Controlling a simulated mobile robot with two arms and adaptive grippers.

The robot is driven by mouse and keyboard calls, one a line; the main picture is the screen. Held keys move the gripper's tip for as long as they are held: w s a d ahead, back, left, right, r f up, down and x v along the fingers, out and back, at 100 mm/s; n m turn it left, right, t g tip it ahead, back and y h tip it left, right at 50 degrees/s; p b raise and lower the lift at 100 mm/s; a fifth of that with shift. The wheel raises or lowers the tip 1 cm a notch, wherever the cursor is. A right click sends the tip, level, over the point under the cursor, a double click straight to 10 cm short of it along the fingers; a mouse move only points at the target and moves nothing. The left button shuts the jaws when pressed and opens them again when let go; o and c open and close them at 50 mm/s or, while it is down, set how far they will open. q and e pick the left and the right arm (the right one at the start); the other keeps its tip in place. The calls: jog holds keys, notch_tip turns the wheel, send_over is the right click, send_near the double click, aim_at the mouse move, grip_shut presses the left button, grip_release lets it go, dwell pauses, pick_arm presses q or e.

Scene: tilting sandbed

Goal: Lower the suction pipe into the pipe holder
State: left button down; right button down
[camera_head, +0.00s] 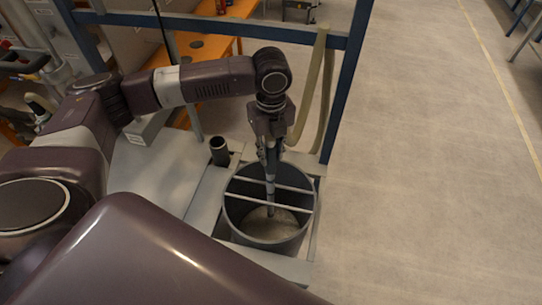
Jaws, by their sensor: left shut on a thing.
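My left gripper (268,153) points downward above a large grey round bin and is shut on the suction pipe. The suction pipe (271,193) is a thin grey tube, held about upright. It hangs down between two crossbars on the bin, and its lower end shows inside the bin over the pale contents. A short dark open tube (219,155), which looks like the pipe holder, stands upright left of the bin, apart from the pipe. My right gripper is not in view.
The grey bin (236,217) has two crossbars (290,187) over its mouth. A blue frame post (345,85) and pale hoses (308,90) stand behind it. An orange table (240,10) is at the back. The floor to the right is clear.

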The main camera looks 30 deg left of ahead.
pick_arm(q)
jog(key=shift+r, duration=6)
notch_tip(320, 180, up, 14)
